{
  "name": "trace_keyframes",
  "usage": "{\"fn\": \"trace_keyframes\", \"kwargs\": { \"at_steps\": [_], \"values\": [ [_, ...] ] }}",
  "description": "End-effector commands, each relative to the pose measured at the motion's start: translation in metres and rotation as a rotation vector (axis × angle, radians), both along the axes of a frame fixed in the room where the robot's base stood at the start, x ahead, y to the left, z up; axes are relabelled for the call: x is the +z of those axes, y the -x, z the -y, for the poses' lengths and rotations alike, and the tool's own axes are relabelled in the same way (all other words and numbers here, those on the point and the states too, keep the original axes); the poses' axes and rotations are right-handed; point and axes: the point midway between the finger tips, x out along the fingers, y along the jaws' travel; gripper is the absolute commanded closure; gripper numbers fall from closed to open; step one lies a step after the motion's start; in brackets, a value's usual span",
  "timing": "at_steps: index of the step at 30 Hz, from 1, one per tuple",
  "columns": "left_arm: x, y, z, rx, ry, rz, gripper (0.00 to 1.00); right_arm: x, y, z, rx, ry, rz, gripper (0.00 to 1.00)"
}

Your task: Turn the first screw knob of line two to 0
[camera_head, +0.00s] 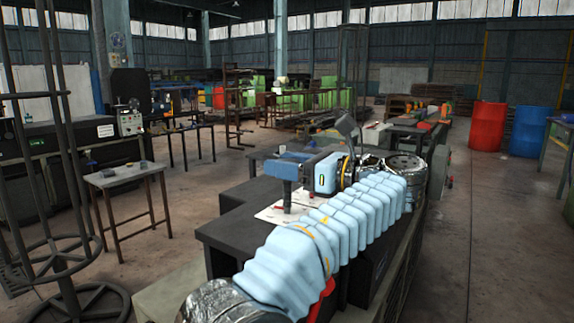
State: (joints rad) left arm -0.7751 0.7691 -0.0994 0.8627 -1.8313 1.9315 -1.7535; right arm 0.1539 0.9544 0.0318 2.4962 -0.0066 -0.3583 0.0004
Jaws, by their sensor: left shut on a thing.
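A white panel (268,215) with small red marks lies on top of a dark machine body. My left arm, in a pale blue ribbed sleeve, rises from the bottom and bends back left at foil-wrapped joints. My left gripper (287,205) points down, its dark fingers touching the panel area. It is shut on a small screw knob, which the fingers hide. I cannot tell which line the knob is in or read its setting. Other knobs are too small to make out. My right gripper is not in view.
A small table (124,175) stands at the left, with a dark metal rack in front of it. A red barrel (487,126) and a blue barrel (528,130) stand at the back right. The floor right of the machine is clear.

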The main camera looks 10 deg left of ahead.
Motion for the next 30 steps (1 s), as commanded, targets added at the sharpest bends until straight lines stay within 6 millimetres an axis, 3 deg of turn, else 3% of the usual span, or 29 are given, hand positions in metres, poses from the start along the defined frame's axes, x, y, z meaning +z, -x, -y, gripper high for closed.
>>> {"fn": "trace_keyframes", "kwargs": {
  "at_steps": [9,26,27,30],
  "values": [
    [0.0068,-0.0005,-0.0022,0.121,-0.006,0.012,0.75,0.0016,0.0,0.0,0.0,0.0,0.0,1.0],
    [0.0082,0.0014,-0.0021,0.144,-0.003,0.018,0.75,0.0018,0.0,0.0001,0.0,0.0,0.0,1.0],
    [0.0082,0.0015,-0.0021,0.144,-0.003,0.018,0.39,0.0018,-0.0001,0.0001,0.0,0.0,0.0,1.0],
    [0.0077,0.0016,-0.0019,0.145,-0.002,0.016,0.24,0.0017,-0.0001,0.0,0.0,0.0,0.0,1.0]
  ]
}}
